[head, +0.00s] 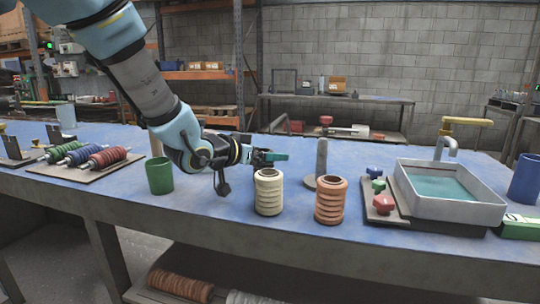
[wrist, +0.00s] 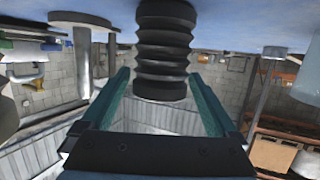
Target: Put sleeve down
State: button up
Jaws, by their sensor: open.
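A cream ribbed sleeve (head: 268,192) stands upright near the table's front edge in the head view. A terracotta ribbed sleeve (head: 330,201) stands upright to its right. My gripper (head: 274,156) is open, low over the table and just behind the cream sleeve's top in the picture. In the wrist view, which looks upside down, a dark-looking ribbed sleeve (wrist: 164,45) shows between the two teal fingers of my gripper (wrist: 165,90), with gaps at both sides. I cannot tell which sleeve this is. A grey post (head: 321,158) on a round base stands behind the terracotta sleeve.
A green cup (head: 159,175) stands left of my gripper. A board with colored rolls (head: 82,169) lies further left. At right are a board with colored knobs (head: 370,200), a grey basin (head: 450,207) and a blue cup (head: 525,179).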

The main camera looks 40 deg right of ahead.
jog(key=v, duration=1)
jog(key=shift+a, duration=0.2)
